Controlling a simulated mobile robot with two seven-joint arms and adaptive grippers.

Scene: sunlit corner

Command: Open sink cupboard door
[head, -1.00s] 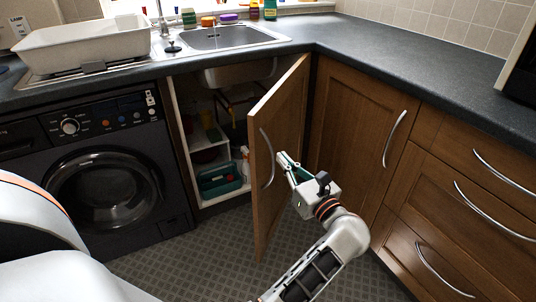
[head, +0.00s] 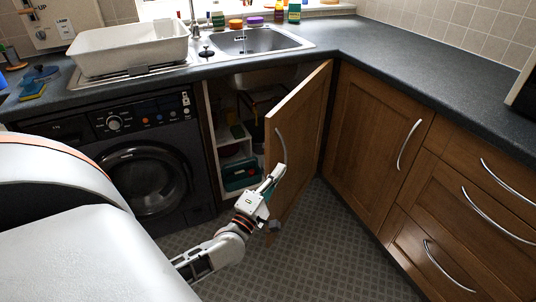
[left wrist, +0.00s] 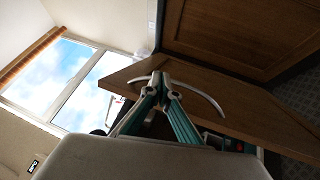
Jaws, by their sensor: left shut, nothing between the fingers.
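The brown wooden sink cupboard door (head: 308,118) stands well open, swung out from its right side, in the head view. Its curved metal handle (head: 281,146) is on the face towards me. My left gripper (head: 278,172) is shut and empty, its tips close to the handle's lower end; I cannot tell whether they touch. In the left wrist view the closed fingers (left wrist: 160,80) cross in front of the handle (left wrist: 204,96), with the door (left wrist: 215,88) behind. The sink cupboard's inside (head: 232,140) shows left of the door. My right gripper is out of view.
A black washing machine (head: 150,185) stands left of the cupboard. Closed wooden cupboards and drawers (head: 470,205) line the right. The sink (head: 255,40) is above, with a white basin (head: 130,48) on the worktop. Tiled floor (head: 320,260) is clear before the door.

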